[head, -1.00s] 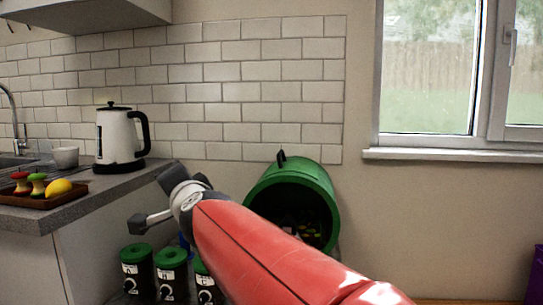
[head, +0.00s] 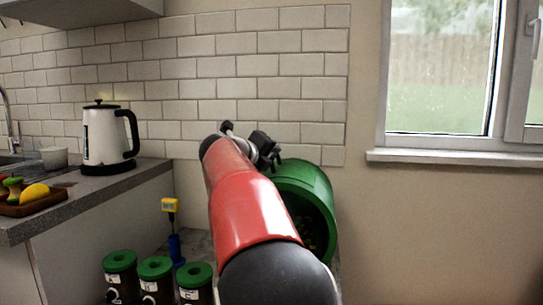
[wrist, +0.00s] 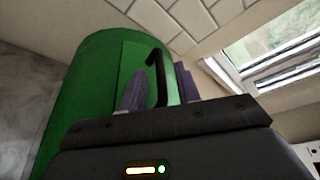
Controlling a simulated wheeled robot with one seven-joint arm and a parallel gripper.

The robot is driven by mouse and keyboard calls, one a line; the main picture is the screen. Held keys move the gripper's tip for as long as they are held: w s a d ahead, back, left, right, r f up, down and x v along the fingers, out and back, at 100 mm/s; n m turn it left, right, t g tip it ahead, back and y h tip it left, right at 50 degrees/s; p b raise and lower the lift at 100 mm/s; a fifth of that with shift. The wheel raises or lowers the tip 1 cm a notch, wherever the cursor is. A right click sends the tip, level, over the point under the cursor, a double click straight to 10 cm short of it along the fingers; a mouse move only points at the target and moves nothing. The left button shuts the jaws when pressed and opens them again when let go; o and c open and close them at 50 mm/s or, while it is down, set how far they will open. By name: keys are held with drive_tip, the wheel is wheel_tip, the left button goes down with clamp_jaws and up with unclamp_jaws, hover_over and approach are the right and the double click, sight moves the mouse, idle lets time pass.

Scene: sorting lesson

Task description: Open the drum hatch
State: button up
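The green drum (head: 318,180) lies on its side with its open end facing forward, partly hidden by my red arm in the head view. In the wrist view the drum (wrist: 88,75) fills the left and middle. The hatch (wrist: 130,62) is a flat green panel on its curved wall and looks closed. A black hooked handle (wrist: 161,68) stands on the hatch. My gripper (wrist: 160,88) is open, its two purple fingers apart, with the handle showing between them; I cannot tell whether they touch it. In the head view my gripper (head: 267,150) is beside the drum's upper left.
Several black canisters with green lids, one of them in front (head: 156,268), stand left of my arm. A yellow-topped blue probe (head: 174,235) stands behind them. A counter (head: 95,195) with a white kettle (head: 104,135) is at left. The wall right of the drum is clear.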

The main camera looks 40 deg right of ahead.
drive_tip(key=shift+x, duration=0.8)
clamp_jaws()
